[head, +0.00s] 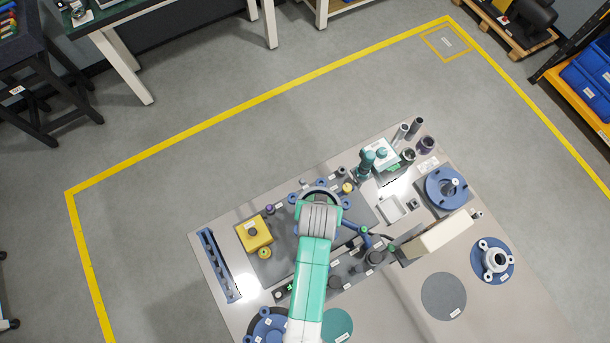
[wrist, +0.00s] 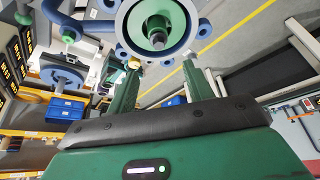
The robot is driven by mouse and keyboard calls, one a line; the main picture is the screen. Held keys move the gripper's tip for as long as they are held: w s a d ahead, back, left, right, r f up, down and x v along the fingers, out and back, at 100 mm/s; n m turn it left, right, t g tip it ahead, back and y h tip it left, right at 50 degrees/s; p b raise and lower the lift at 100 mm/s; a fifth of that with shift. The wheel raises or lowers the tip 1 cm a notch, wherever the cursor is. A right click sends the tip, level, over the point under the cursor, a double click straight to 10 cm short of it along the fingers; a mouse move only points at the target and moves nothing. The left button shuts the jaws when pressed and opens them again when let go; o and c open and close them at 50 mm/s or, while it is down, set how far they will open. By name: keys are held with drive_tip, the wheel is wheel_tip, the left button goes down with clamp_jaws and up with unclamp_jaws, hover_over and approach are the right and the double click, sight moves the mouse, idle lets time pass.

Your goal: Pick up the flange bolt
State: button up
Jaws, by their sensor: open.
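I cannot tell for sure which part is the flange bolt. In the head view a small upright metal pin (head: 455,182) stands on a blue disc (head: 437,198) at the right of the bench. In the wrist view my gripper (wrist: 160,68) is open, with its two green fingers apart and nothing visible between them. Beyond the fingertips is a round blue-grey flange (wrist: 126,27) with lugs and a green, dark-tipped centre piece (wrist: 157,32). In the head view my arm hides the gripper's fingers and the bench part below them.
The bench (head: 500,315) is crowded around my arm. A yellow box (head: 254,234) and a blue slotted rail (head: 218,265) stand left. A beige block (head: 436,236), a white tray (head: 391,209) and a blue flange (head: 482,268) stand right. The bench's front right is clearer.

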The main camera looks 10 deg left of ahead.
drive_tip(key=x, duration=0.5)
drive_tip(key=s+x, duration=0.1)
drive_tip(key=x, duration=0.2)
drive_tip(key=shift+f, duration=0.35)
drive_tip(key=c, duration=1)
drive_tip(key=shift+r, duration=0.1)
